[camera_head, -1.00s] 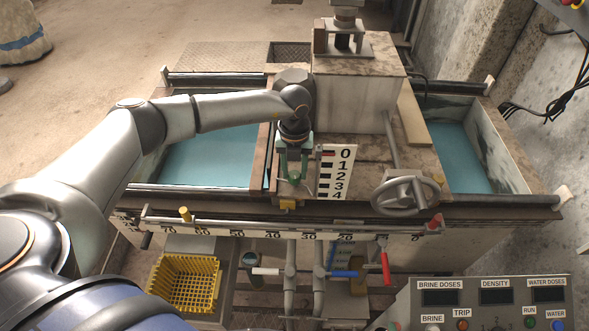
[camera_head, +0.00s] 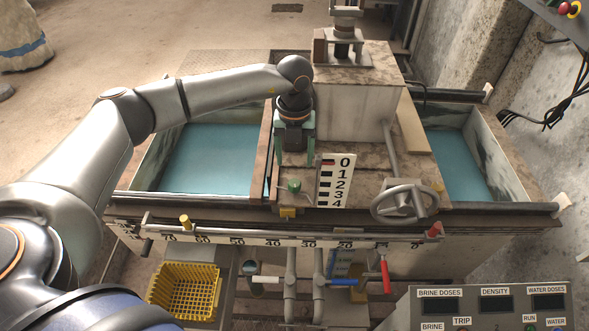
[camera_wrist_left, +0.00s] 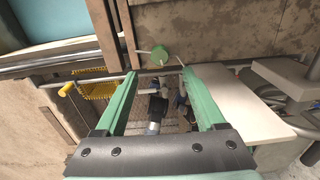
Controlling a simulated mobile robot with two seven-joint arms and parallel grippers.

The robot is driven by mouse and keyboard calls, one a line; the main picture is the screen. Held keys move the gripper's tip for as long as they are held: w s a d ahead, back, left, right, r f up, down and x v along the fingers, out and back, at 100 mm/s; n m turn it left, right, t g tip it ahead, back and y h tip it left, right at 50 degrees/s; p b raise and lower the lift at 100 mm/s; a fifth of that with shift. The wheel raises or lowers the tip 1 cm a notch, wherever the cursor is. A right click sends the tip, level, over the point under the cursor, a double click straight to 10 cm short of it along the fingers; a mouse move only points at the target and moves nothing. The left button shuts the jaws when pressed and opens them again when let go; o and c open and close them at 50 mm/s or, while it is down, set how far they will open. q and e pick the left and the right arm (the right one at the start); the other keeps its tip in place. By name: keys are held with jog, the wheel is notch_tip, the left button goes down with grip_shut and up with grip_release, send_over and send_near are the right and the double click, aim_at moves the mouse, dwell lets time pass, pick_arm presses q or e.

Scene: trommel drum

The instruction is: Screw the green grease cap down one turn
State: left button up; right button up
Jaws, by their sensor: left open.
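The green grease cap (camera_head: 294,186) is small and round, with thin bars sticking out of its sides. It sits near the front edge of the machine's deck, just left of the numbered scale. The left wrist view also shows the cap (camera_wrist_left: 160,53), beyond the fingertips and roughly centred between them. My left gripper (camera_head: 294,158) has green fingers and hangs above and behind the cap, apart from it. The gripper (camera_wrist_left: 159,76) is open, with nothing between its fingers. My right gripper is not in view.
The white 0-to-4 scale (camera_head: 335,181) stands close to the right of the cap. A handwheel (camera_head: 405,202) is farther right. A long ruled rail (camera_head: 260,239) runs along the front, above a yellow basket (camera_head: 186,290). Blue-lined troughs lie on both sides.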

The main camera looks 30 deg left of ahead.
pick_arm(q)
notch_tip(320, 180, up, 4)
send_over(294, 183)
jog(key=shift+r, duration=0.15)
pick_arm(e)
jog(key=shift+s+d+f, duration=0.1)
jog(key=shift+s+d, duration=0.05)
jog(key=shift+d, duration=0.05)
pick_arm(q)
jog(key=shift+w, duration=0.1)
notch_tip(294, 183, down, 14)
jog(key=n+p, duration=0.2)
jog(key=n, duration=0.2)
jog(key=n+p, duration=0.2)
jog(key=n, duration=0.3)
jog(key=n+p, duration=0.2)
jog(key=n, duration=0.2)
jog(key=shift+r+n, duration=0.25)
jog(key=shift+n, duration=0.05)
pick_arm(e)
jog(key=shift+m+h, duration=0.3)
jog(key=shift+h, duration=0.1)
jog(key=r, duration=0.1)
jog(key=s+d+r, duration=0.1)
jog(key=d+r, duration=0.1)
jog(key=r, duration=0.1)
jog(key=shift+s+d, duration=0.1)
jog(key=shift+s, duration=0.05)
